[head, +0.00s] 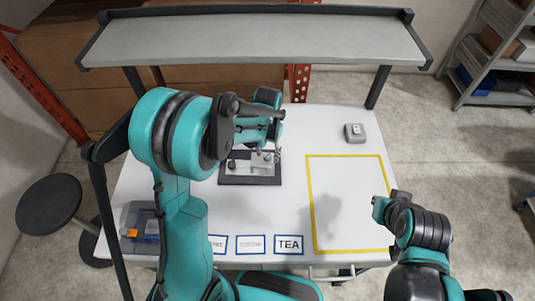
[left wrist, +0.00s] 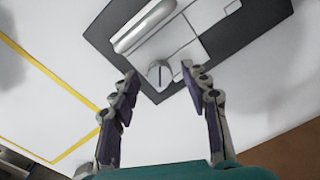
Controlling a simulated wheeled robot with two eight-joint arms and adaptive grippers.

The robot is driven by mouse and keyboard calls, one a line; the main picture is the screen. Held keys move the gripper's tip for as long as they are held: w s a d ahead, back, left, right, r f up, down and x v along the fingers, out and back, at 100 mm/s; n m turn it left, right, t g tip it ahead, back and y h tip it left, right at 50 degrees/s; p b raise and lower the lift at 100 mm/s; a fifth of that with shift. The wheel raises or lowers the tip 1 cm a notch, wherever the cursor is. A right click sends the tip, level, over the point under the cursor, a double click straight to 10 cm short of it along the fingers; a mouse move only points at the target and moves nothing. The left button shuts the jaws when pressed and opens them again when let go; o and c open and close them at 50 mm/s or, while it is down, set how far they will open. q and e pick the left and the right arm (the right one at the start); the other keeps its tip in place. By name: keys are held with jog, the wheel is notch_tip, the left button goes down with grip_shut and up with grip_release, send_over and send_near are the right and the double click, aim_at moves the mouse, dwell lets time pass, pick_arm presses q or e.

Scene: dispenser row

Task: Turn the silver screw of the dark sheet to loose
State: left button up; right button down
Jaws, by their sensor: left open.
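The dark sheet (head: 250,181) lies on the white table with a pale fixture on it, and it also shows in the left wrist view (left wrist: 108,30). The silver screw (left wrist: 160,74) has a round head with a dark slot, which points roughly up and down in the left wrist view. My left gripper (left wrist: 159,80) is open, with its two fingers apart on either side of the screw; contact is not visible. In the head view my left arm hides part of the sheet, and the screw is not clear there. My right gripper (head: 379,205) is over the table's right edge, its jaws too small to judge.
A yellow outlined area (head: 315,205) on the right of the table is empty. A small grey device (head: 355,132) stands behind it. A TEA card (head: 289,244) and other cards lie along the front. A grey shelf (head: 250,40) spans above the back. A grey-blue box (head: 130,217) stands front left.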

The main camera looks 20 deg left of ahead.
pick_arm(q)
jog(key=shift+f, duration=0.15)
grip_shut()
jog(key=shift+n, duration=0.3)
jog(key=n+b, duration=0.1)
jog(key=n, duration=0.1)
jog(key=shift+n, duration=0.4)
jog(key=shift+n+b, duration=0.4)
jog(key=shift+n, duration=1.8)
